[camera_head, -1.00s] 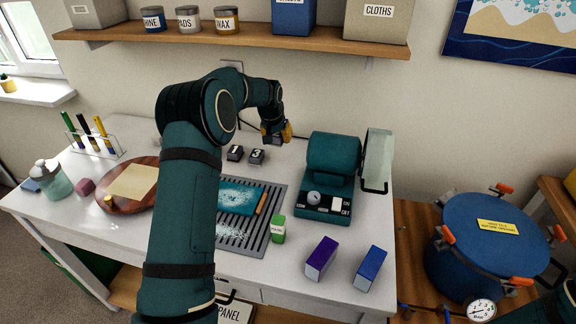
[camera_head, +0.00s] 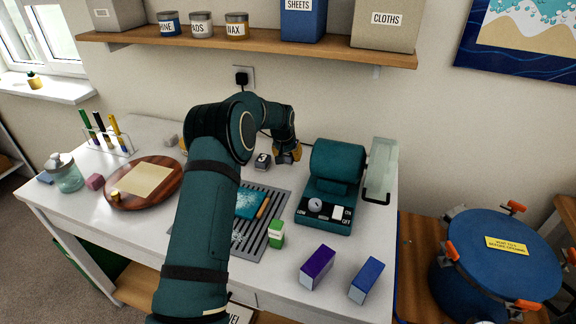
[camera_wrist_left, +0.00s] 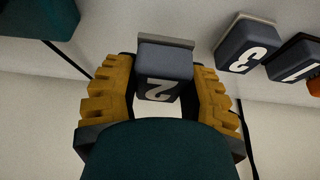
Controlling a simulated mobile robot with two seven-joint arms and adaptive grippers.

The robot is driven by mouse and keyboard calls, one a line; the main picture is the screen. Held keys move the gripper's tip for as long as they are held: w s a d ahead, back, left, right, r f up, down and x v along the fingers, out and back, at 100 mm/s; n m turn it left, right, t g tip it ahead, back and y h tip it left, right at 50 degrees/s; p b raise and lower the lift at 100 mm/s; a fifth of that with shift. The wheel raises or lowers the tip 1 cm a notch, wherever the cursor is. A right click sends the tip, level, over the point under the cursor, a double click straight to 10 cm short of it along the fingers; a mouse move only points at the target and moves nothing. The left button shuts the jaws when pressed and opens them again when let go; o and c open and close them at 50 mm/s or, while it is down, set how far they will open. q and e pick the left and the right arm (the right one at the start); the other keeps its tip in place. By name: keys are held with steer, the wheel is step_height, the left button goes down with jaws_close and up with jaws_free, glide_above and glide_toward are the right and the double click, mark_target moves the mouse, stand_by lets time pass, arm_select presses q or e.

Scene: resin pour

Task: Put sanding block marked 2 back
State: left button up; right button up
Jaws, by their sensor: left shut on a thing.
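The sanding block marked 2 (camera_wrist_left: 163,75) is between the yellow fingers of my left gripper (camera_wrist_left: 163,95) in the left wrist view. The gripper is shut on it. In the head view my left gripper (camera_head: 287,154) is at the back of the white workbench, just right of the dark block marked 3 (camera_head: 262,161). In the wrist view the block marked 3 (camera_wrist_left: 248,44) and the block marked 1 (camera_wrist_left: 297,62) stand side by side, apart from the held block. My arm hides the block marked 1 in the head view. My right gripper is not in view.
A teal machine (camera_head: 333,190) stands close right of my left gripper. A slatted grey grille (camera_head: 272,212) with a teal piece (camera_head: 248,206) lies in front.

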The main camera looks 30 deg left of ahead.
mark_target(288, 170)
arm_select(q)
steer(key=shift+f, duration=2.1)
steer(key=shift+f+b, duration=0.2)
steer(key=shift+b, duration=0.15)
steer(key=o, duration=1)
steer(key=shift+r, duration=0.25)
steer(key=p+v, duration=0.1)
steer(key=v, duration=1.1)
